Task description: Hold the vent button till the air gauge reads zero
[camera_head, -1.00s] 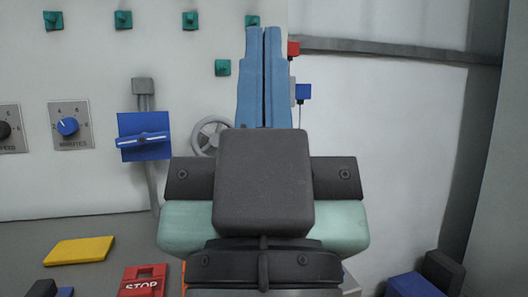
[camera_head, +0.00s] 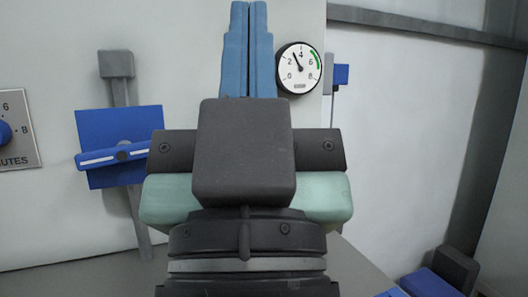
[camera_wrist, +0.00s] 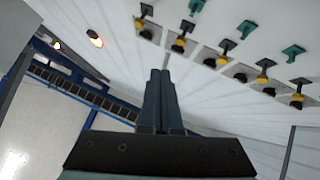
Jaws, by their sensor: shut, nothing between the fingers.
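The air gauge (camera_head: 299,68) is a round white dial on the panel, just right of my gripper's fingers in the head view. Its needle points up and slightly left, between 2 and 4 and nearer 4. A green arc marks the upper right of the scale. My gripper (camera_head: 249,8) is shut and empty, its blue fingers together and pointing up the panel. It also shows in the wrist view (camera_wrist: 160,76), with the panel ahead. I cannot pick out the vent button for certain; the fingers and arm hide part of the panel.
A blue plate with a lever (camera_head: 118,128) stands left of my arm. The minutes dial (camera_head: 12,135) is at the left edge. A blue box (camera_head: 342,75) sits right of the gauge.

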